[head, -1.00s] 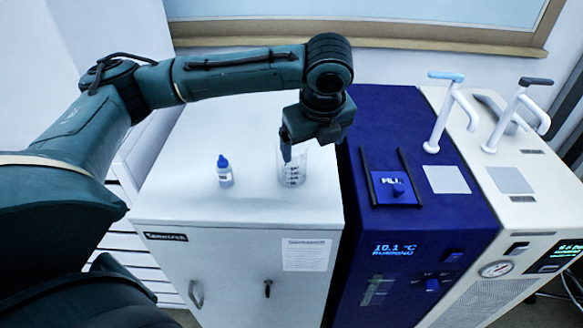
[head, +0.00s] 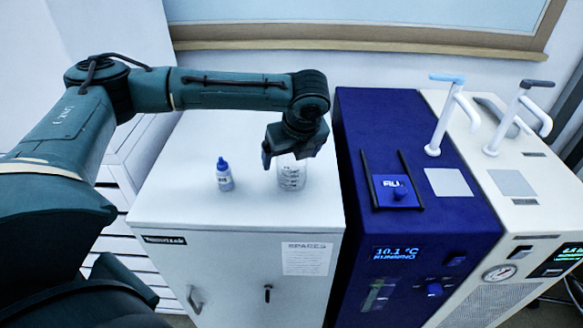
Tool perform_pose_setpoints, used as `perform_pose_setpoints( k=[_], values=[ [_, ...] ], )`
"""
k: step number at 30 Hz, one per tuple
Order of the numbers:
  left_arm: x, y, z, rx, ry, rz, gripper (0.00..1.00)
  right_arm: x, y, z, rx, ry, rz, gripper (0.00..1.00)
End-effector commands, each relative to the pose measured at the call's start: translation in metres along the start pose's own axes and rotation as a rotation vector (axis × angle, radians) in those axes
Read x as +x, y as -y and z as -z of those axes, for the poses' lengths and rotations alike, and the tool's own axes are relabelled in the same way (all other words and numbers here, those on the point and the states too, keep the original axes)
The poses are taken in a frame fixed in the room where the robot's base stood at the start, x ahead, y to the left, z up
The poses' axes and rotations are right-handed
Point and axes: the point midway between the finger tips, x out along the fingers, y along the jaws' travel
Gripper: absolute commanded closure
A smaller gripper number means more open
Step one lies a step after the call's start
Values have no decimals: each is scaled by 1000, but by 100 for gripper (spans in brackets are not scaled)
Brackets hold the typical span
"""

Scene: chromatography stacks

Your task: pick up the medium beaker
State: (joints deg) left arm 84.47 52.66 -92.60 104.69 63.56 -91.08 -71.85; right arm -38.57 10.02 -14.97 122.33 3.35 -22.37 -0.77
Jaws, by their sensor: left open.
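The medium beaker (head: 291,178) is clear glass with dark graduation marks. It stands upright on top of the white cabinet (head: 180,205), near its right side. My left gripper (head: 268,163) is open at the beaker's upper left, with a dark finger pointing down beside the rim. The gripper body hides part of the beaker's top. I cannot tell whether the finger touches the glass. My right gripper does not show.
A small bottle with a blue cap (head: 224,174) stands left of the beaker. The cabinet top's front is clear.

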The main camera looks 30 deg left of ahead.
Motion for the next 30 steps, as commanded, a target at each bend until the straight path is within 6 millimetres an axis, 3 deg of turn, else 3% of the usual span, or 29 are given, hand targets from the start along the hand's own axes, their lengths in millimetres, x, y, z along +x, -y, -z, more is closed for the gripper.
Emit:
perform_pose_setpoints(
  k=[6,14,30],
  values=[
    [26,1,1,0,0,1,11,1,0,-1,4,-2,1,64],
    [27,1,1,1,0,1,12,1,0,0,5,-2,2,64],
    [27,2,1,0,0,1,56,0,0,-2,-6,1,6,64]
  ],
)
